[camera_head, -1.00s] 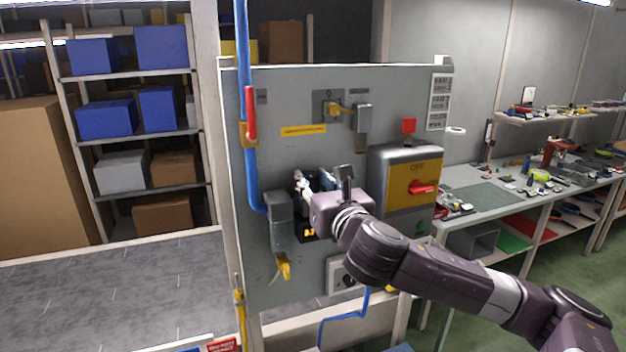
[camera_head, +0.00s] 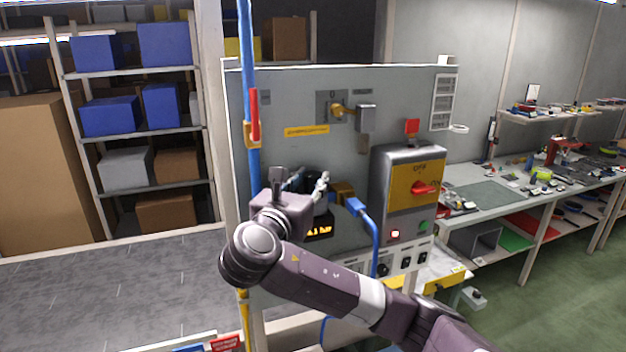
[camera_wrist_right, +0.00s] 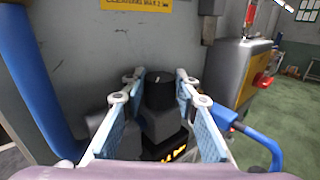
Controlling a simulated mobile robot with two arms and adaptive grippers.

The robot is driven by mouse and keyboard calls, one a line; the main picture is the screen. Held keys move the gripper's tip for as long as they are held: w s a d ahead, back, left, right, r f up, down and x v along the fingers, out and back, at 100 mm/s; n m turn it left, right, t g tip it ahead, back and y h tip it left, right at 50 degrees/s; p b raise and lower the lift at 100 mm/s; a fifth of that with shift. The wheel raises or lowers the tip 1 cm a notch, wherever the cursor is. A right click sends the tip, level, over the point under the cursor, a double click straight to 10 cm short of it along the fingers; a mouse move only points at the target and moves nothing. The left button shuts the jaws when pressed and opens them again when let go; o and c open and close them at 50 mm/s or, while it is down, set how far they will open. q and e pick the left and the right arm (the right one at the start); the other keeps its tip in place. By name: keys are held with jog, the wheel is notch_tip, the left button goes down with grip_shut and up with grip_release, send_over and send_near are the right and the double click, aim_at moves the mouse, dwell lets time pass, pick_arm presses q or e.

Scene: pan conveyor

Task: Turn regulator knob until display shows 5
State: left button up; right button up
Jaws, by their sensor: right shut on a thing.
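The regulator knob (camera_wrist_right: 160,92) is black and sits between the two pale blue fingers of my right gripper (camera_wrist_right: 160,80) in the right wrist view. The fingers are shut on the knob from both sides. In the head view my right gripper (camera_head: 308,183) is at the regulator on the grey panel, with its wrist on the left side, and hides most of the knob. The display (camera_head: 319,229) below the knob has orange digits that seem to read about 4.1 bar; the first digit is hard to read. The display (camera_wrist_right: 176,153) is partly hidden in the wrist view. My left gripper is not in view.
A blue pipe (camera_head: 248,110) with a red lever (camera_head: 254,115) runs down the panel's left edge. A blue hose (camera_head: 374,235) leaves the regulator's right side. A grey and yellow switch box (camera_head: 408,190) with a red handle stands to the right. The upper panel has valve fittings.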

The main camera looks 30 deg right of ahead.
jog(key=m+g+h, duration=0.2)
jog(key=g, duration=0.1)
jog(key=m+g, duration=0.1)
jog(key=shift+w+a+m+g+h, duration=0.25)
jog(key=shift+w+m+g+h, duration=0.05)
jog(key=shift+g+h, duration=0.1)
jog(key=shift+w+m+g+h, duration=0.15)
jog(key=shift+m+g+h, duration=0.1)
jog(key=shift+m+g, duration=0.95)
jog(key=shift+w+m+g+h, duration=0.1)
jog(key=shift+m+g+h, duration=0.15)
jog(key=shift+m+g, duration=0.95)
jog(key=shift+g, duration=1.2)
jog(key=o, duration=1.1)
jog(key=shift+d, duration=0.1)
jog(key=shift+o, duration=0.2)
jog(key=shift+s, duration=0.1)
jog(key=shift+r, duration=0.15)
jog(key=a, duration=0.7)
jog(key=shift+w, duration=0.35)
jog(key=shift+s+a+f, duration=0.15)
jog(key=shift+a+f, duration=0.05)
jog(key=shift+a, duration=0.3)
